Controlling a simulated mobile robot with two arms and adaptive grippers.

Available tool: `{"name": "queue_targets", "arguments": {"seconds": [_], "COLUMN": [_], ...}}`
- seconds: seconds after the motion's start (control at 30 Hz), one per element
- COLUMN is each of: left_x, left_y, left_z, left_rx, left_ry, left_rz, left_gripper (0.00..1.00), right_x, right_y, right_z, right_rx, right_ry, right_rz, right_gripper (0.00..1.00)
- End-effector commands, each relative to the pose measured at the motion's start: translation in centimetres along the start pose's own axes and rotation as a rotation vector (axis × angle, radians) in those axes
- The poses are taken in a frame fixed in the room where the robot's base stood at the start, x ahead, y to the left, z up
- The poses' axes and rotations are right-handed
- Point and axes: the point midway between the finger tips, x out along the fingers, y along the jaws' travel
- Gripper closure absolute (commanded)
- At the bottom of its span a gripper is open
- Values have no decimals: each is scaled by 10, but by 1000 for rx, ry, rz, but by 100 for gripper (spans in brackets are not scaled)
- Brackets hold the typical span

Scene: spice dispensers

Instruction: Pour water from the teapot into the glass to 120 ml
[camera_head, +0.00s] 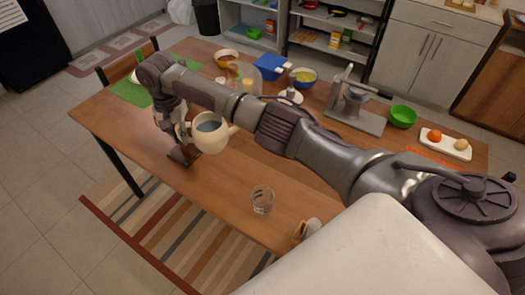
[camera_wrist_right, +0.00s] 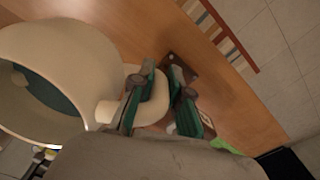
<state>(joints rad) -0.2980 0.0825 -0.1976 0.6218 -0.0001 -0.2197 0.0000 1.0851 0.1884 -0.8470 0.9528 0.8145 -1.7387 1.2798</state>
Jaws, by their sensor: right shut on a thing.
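The cream teapot (camera_head: 209,140) has its open top showing blue-grey water in the head view. My right gripper (camera_head: 179,127) is at its left side, shut on the handle. In the right wrist view, the green-padded fingers of the gripper (camera_wrist_right: 163,98) close around the handle of the teapot (camera_wrist_right: 75,60), whose wide opening faces left. I cannot tell exactly how high the teapot is above the table. The clear glass (camera_head: 263,200) stands upright near the table's front edge, right of and nearer than the teapot, apart from it. It looks empty. My left gripper is out of view.
A dark brown stand (camera_head: 184,155) lies below the teapot. A small pale jar (camera_head: 311,227) is right of the glass. Bowls, a blue container (camera_head: 272,66), a metal press (camera_head: 352,103) and a white plate (camera_head: 444,144) stand behind my arm. The table between teapot and glass is clear.

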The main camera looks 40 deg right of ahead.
Motion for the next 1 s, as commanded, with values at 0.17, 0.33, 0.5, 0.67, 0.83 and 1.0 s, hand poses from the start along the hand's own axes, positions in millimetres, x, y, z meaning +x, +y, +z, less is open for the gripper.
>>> {"name": "queue_targets", "arguments": {"seconds": [0.17, 0.33, 0.5, 0.67, 0.83, 1.0], "left_x": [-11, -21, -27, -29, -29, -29], "left_y": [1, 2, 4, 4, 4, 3], "left_z": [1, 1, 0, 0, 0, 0], "left_rx": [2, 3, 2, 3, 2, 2], "left_ry": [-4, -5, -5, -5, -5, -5], "left_rz": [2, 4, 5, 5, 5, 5], "left_gripper": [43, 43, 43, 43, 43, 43], "right_x": [26, 70, 108, 125, 130, 130], "right_y": [-18, -26, -26, -24, -23, -23], "right_z": [-3, 11, 34, 50, 54, 54], "right_rx": [119, 226, 285, 303, 308, 308], "right_ry": [-7, -10, -9, -6, -3, -3], "right_rz": [5, 10, 8, 7, 7, 7], "right_gripper": [100, 100, 100, 100, 100, 100]}}
